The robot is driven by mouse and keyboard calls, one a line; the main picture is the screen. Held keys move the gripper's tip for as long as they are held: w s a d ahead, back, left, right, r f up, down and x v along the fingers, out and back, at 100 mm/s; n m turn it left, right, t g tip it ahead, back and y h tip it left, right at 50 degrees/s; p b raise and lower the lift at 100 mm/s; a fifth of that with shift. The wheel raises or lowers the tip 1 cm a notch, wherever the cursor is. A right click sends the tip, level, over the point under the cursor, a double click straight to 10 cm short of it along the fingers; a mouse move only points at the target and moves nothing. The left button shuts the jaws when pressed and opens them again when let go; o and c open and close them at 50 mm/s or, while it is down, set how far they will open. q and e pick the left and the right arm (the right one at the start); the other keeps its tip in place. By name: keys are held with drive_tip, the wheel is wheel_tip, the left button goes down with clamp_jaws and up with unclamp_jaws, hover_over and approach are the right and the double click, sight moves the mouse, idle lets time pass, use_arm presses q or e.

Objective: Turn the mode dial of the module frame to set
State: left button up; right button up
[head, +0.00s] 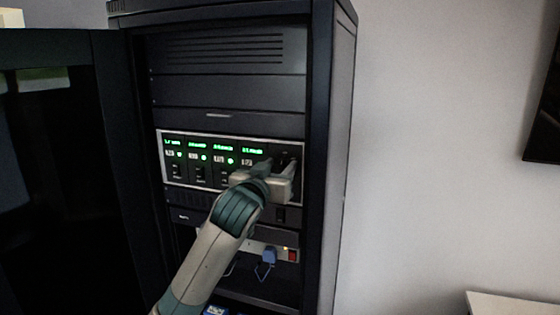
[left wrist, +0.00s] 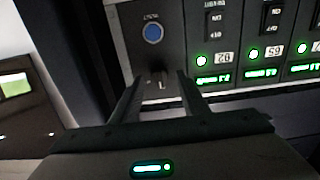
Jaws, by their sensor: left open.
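The module frame (head: 211,165) is a light-rimmed panel in the black rack, with several modules showing green displays and lamps. Its right end is partly hidden by my left gripper (head: 280,163), which reaches in from below. In the left wrist view the panel appears upside down. The mode dial (left wrist: 157,78) is a small dark knob on the end panel, near a round blue button (left wrist: 152,33). The open fingers of my left gripper (left wrist: 160,75) stand one on each side of the dial; I cannot tell whether they touch it. My right gripper is not in view.
The black rack (head: 333,150) stands against a pale wall, with a dark door (head: 60,180) open at the left. A blue plug (head: 268,257) and a red switch (head: 292,255) sit below the frame. Dark module switches (left wrist: 213,22) lie beside the dial panel.

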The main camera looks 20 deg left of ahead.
use_arm(q)
drive_tip(key=shift+w, duration=0.3)
drive_tip(key=shift+c, duration=0.3)
clamp_jaws()
